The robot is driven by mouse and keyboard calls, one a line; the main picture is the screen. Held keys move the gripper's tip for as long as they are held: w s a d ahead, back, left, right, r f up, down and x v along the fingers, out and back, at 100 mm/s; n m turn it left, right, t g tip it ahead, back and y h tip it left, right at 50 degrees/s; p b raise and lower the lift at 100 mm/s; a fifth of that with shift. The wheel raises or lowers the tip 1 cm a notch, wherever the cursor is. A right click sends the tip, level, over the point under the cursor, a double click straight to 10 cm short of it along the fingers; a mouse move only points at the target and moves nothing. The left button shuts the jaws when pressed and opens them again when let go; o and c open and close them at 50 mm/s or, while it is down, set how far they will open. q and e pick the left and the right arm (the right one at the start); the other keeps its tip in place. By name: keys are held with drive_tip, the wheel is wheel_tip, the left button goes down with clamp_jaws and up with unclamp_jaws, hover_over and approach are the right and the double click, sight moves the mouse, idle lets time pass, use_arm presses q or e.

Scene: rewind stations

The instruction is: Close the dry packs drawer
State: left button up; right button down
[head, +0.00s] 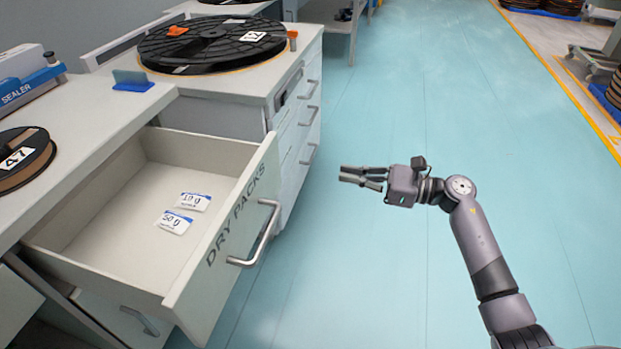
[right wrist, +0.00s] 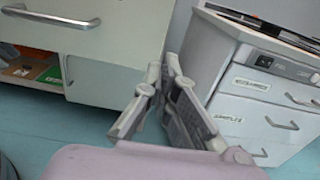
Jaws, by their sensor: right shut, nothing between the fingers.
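The dry packs drawer (head: 217,232) stands pulled out in the head view, with "DRY PACKS" lettered on its cream front. Its metal bar handle (head: 256,236) faces right. Two small white packs, marked 10 g (head: 193,201) and 50 g (head: 175,222), lie on its floor. My right gripper (head: 345,174) is shut and empty, over the floor to the right of the drawer and apart from its handle. In the right wrist view, the drawer front (right wrist: 125,30) and handle (right wrist: 50,20) show at upper left, beyond the fingers (right wrist: 163,85). My left gripper is out of view.
The worktop carries a sealer (head: 25,80), a reel marked 47 (head: 22,158) and a blue stand (head: 133,82). A large black reel (head: 212,45) lies on the cabinet behind, whose drawers (head: 295,135) look shut. The blue floor (head: 440,90) is clear around my right arm.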

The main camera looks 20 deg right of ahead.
sight(279, 163)
drive_tip(key=x, duration=1.3)
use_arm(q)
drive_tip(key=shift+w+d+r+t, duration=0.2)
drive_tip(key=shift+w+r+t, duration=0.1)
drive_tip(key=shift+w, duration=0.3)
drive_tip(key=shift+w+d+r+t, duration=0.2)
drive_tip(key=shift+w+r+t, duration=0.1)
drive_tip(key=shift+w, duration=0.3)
use_arm(e)
drive_tip(key=shift+w+a, duration=0.15)
drive_tip(key=shift+a, duration=0.1)
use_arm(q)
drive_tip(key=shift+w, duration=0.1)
